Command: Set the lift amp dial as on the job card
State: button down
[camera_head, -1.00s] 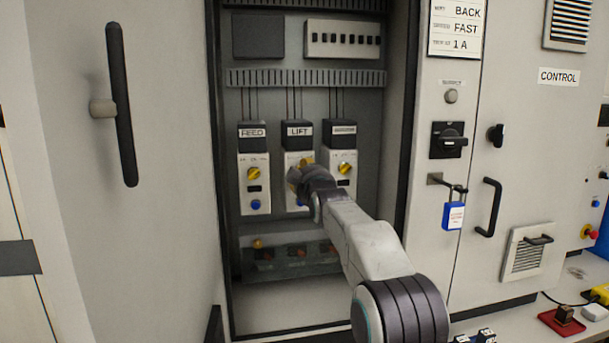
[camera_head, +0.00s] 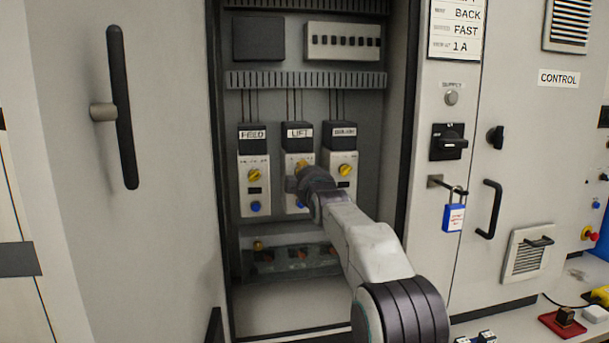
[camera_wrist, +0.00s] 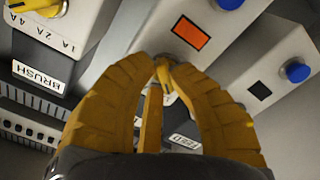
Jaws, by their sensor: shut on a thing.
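The LIFT unit (camera_head: 290,170) is the middle of three pale units in the open cabinet. My gripper (camera_wrist: 163,64) is shut on its yellow amp dial (camera_wrist: 167,76), between the fingertips in the wrist view. The fingers hide most of the dial and its scale, so I cannot read its setting. The unit's window (camera_wrist: 188,34) is orange, with a blue button (camera_wrist: 230,3) beside it. In the head view my gripper (camera_head: 302,170) covers part of the unit. The job card (camera_head: 455,29) at the upper right reads BACK, FAST and 1 A.
The FEED unit (camera_head: 254,203) stands on the left and the BRUSH unit (camera_head: 341,205) on the right, each with a yellow dial. The open cabinet door (camera_head: 165,230) is at the left. A blue padlock (camera_head: 454,217) hangs right of the opening.

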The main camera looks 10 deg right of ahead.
jog(key=shift+r, duration=0.15)
jog(key=c, duration=1.1)
grip_release()
jog(key=shift+c, duration=0.2)
jog(key=shift+s, duration=0.1)
jog(key=s, duration=1.1)
jog(key=shift+s, duration=0.35)
